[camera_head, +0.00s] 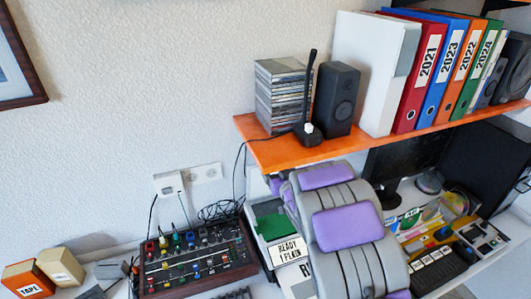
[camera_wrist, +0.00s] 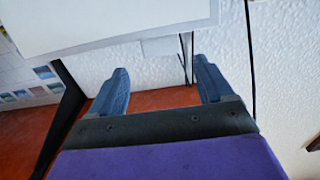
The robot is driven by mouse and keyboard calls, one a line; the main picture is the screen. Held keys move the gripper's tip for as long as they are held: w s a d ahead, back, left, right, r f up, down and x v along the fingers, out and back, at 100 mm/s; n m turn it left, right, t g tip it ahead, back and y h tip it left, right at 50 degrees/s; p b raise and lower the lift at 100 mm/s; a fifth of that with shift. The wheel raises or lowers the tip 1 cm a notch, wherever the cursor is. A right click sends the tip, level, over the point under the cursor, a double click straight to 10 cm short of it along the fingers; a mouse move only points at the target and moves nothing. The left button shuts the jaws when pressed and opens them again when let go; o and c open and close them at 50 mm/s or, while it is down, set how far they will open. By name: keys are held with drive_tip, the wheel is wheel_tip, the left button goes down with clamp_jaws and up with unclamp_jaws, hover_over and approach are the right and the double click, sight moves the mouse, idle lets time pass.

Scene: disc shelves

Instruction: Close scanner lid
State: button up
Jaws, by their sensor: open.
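A white panel (camera_wrist: 120,18), likely the raised scanner lid, fills the top of the wrist view, with a pale grey tab on its edge. My gripper (camera_wrist: 163,88) is open there with two blue fingers, and nothing shows between them. The panel lies just beyond the fingertips; I cannot tell whether they touch it. In the head view, a white device with a green patch (camera_head: 268,227) and a READY label (camera_head: 288,250), likely the scanner, stands under the shelf. My grey and purple arm covers most of it and hides my fingers.
An orange shelf (camera_head: 256,151) hangs above, holding a disc stack (camera_head: 283,95), a black speaker (camera_head: 337,98) and several binders. It also shows behind my fingers in the wrist view (camera_wrist: 150,100). A mixer (camera_head: 195,260) sits left of the arm. Open wall lies to the left.

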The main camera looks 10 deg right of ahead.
drive_tip(key=w, duration=0.2)
drive_tip(key=w+a, duration=0.1)
drive_tip(key=w, duration=0.2)
drive_tip(key=w+a, duration=0.1)
drive_tip(key=w, duration=0.1)
drive_tip(key=shift+w, duration=0.85)
